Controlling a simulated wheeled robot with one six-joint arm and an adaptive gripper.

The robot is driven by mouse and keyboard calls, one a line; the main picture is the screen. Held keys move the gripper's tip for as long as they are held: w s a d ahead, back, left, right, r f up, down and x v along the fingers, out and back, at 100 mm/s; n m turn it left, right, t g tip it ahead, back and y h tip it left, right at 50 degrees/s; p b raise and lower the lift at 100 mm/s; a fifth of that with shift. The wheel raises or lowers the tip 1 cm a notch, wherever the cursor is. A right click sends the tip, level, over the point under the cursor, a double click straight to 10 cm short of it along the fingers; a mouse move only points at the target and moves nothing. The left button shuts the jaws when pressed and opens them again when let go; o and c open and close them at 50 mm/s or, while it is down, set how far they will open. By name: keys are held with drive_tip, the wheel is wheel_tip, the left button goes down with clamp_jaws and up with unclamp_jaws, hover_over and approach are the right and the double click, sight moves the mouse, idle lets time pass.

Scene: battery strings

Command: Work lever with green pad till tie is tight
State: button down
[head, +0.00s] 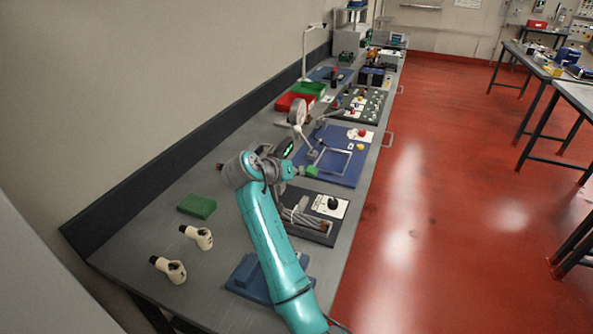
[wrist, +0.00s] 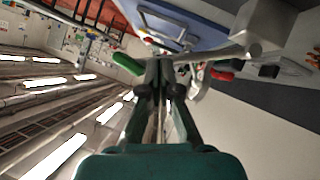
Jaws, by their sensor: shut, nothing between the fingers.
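The green pad (head: 312,171) shows just right of my gripper (head: 290,169) in the head view, over the gap between the blue and black mats. In the wrist view, a green pad (wrist: 127,63) lies just left of my shut, empty fingertips (wrist: 162,72). A pale grey metal bar (wrist: 220,54), which looks like the lever, runs behind the fingertips toward a grey block (wrist: 266,28). I cannot tell whether the fingers touch the pad or bar. A bundle of grey cables (head: 303,219) lies on the black mat; the tie is too small to make out.
A blue mat (head: 345,175) with a metal frame lies beyond. Red (head: 292,102) and green (head: 309,89) bins stand farther back. A green block (head: 197,206) and two cream-coloured pieces (head: 198,238) (head: 170,269) lie left of my arm. A blue stand (head: 250,282) is near the front.

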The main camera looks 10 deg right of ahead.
drive_tip(key=shift+s+d+f, duration=0.1)
drive_tip(key=shift+f, duration=0.05)
drive_tip(key=shift+s+d+f+m+t+y, duration=0.2)
drive_tip(key=shift+d+f+m+t+y, duration=0.1)
drive_tip(key=shift+f+m+y, duration=0.2)
drive_tip(key=shift+s+d+f+m+t+y, duration=0.2)
drive_tip(key=shift+d+f+m+y, duration=0.15)
drive_tip(key=shift+f, duration=0.2)
drive_tip(key=shift+s+d+f+m+t+y, duration=0.1)
drive_tip(key=shift+f+m+t+y, duration=0.15)
drive_tip(key=shift+f+m+y, duration=0.25)
drive_tip(key=shift+s+f+m+t+y, duration=0.15)
drive_tip(key=shift+f+t+y, duration=0.1)
drive_tip(key=shift+f, duration=0.35)
drive_tip(key=shift+w+r, duration=0.1)
wheel_tip(320, 180, up, 10)
